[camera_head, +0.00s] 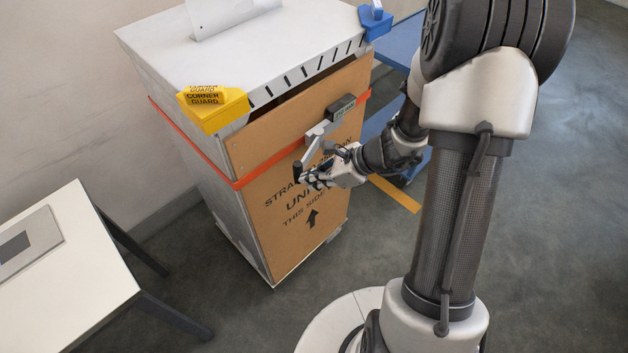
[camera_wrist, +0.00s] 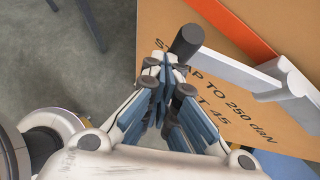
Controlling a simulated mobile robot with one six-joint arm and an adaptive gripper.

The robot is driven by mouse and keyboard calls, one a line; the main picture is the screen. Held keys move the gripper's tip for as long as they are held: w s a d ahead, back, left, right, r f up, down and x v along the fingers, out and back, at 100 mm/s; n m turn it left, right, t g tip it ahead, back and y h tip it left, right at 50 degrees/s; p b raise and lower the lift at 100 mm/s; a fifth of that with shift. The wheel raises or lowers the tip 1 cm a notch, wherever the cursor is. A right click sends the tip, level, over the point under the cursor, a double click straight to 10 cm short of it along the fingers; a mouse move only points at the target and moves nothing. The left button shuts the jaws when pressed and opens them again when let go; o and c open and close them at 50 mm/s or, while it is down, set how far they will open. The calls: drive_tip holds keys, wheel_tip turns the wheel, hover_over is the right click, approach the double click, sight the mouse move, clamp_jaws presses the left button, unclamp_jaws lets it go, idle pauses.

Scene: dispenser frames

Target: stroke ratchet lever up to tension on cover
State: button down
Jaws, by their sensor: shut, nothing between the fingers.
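The cover is a brown board (camera_head: 290,150) on the front of a grey cabinet, with black printed text. An orange-red strap (camera_head: 265,169) crosses it and runs to a ratchet (camera_head: 341,107) with a dark housing. The grey ratchet lever (camera_head: 316,136) slants down and left from the ratchet and ends in a dark cylindrical handle (camera_head: 298,170). In the wrist view the handle (camera_wrist: 187,42) is just beyond my fingertips, and the lever (camera_wrist: 235,70) runs right from it. My gripper (camera_head: 308,179) is shut and empty, close below the handle; I cannot tell whether it touches.
A yellow corner guard (camera_head: 213,108) sits on the cabinet's near top corner, and a blue one (camera_head: 376,22) on the far corner. A white table (camera_head: 75,225) stands at the left. The floor in front of the cabinet is clear.

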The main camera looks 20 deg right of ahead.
drive_tip(key=shift+w+a, duration=0.6)
drive_tip(key=shift+a, duration=0.35)
